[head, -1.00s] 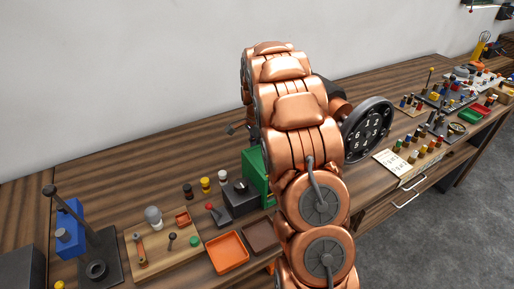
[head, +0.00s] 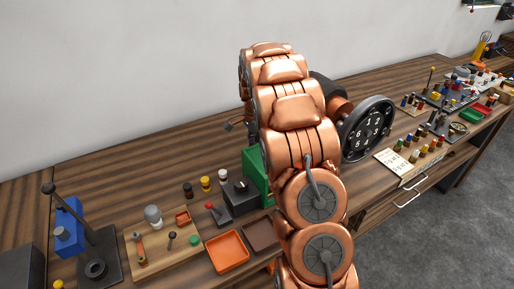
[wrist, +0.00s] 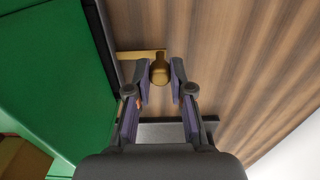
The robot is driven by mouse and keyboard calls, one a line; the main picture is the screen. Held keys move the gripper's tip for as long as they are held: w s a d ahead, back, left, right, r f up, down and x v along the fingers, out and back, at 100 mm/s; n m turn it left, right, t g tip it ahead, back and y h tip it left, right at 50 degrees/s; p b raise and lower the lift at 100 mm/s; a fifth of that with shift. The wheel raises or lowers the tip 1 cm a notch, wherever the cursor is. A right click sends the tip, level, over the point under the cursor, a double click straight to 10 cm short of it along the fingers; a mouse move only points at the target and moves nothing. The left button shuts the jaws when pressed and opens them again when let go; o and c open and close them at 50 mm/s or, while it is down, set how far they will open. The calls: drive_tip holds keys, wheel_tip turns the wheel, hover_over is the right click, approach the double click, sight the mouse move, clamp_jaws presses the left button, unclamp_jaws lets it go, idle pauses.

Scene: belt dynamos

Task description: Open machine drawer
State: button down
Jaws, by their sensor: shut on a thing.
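A green machine (head: 255,172) stands on the workbench, mostly hidden by my copper arm in the head view. In the wrist view its green side (wrist: 50,80) fills the left. A round brass knob (wrist: 159,73) on a flat brass-coloured plate (wrist: 129,55) shows beside the green side. My gripper (wrist: 162,72) is shut on the knob, with one fingertip on each side of it. I cannot clearly make out the drawer's edges. My gripper is hidden behind the arm in the head view.
Left of the machine are an orange tray (head: 228,251), a brown tray (head: 262,235) and a wooden board (head: 152,254) with small parts. A dark numbered dial (head: 368,130) is right of my arm. The wooden bench top behind the trays is largely clear.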

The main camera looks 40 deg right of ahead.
drive_tip(key=shift+w+d+b, duration=0.15)
drive_tip(key=shift+w+b, duration=0.15)
drive_tip(key=shift+w, duration=0.75)
drive_tip(key=shift+w+d+b, duration=0.1)
drive_tip(key=shift+w+b, duration=0.2)
drive_tip(key=shift+w, duration=0.75)
drive_tip(key=c, duration=1)
unclamp_jaws()
wheel_tip(320, 180, up, 12)
drive_tip(key=shift+r, duration=0.1)
